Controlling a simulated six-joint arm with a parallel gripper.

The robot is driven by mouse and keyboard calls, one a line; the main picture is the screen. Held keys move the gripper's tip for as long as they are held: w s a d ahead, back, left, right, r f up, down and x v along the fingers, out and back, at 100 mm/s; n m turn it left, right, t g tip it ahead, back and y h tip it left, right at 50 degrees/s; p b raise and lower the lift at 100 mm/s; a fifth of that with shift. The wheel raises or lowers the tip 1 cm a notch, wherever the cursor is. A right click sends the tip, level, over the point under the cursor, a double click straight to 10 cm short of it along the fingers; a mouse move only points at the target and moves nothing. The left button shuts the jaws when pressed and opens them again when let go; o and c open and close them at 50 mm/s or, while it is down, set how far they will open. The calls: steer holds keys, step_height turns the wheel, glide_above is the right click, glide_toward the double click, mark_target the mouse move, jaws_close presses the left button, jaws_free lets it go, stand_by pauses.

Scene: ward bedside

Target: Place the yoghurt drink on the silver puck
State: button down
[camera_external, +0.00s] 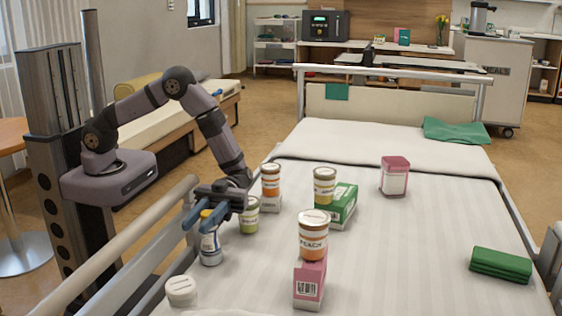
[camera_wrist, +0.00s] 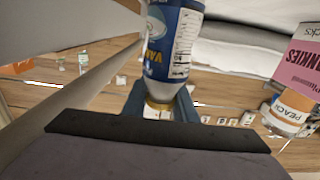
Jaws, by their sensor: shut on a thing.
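The yoghurt drink is a blue and white bottle (camera_external: 210,246) with a yellow cap; in the wrist view its blue label (camera_wrist: 176,40) shows part of a vanilla name. My gripper (camera_external: 208,212) is shut on its cap end from above, and the bottle hangs upright below the fingers (camera_wrist: 158,104). I cannot tell whether its base touches the bed. A short pale round piece (camera_external: 181,291) sits at the near left edge of the bed, in front of the bottle; I cannot tell whether it is the silver puck. No other puck stands out.
A green-labelled jar (camera_external: 249,215) stands close right of my gripper. A bed rail (camera_external: 130,245) runs along the left. The bed's right middle is clear.

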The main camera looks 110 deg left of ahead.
mark_target(209, 211)
steer(key=c, duration=1.4)
jaws_free()
steer(key=shift+f, duration=0.1)
steer(key=shift+c, duration=0.2)
steer(key=shift+r, duration=0.2)
steer(key=a, duration=0.4)
steer(key=shift+a+p, duration=0.3)
steer(key=shift+a, duration=0.05)
step_height(209, 211, up, 5)
steer(key=shift+a+r+p, duration=0.15)
steer(key=shift+r+p, duration=0.05)
steer(key=shift+p, duration=0.55)
steer(key=shift+r, duration=0.75)
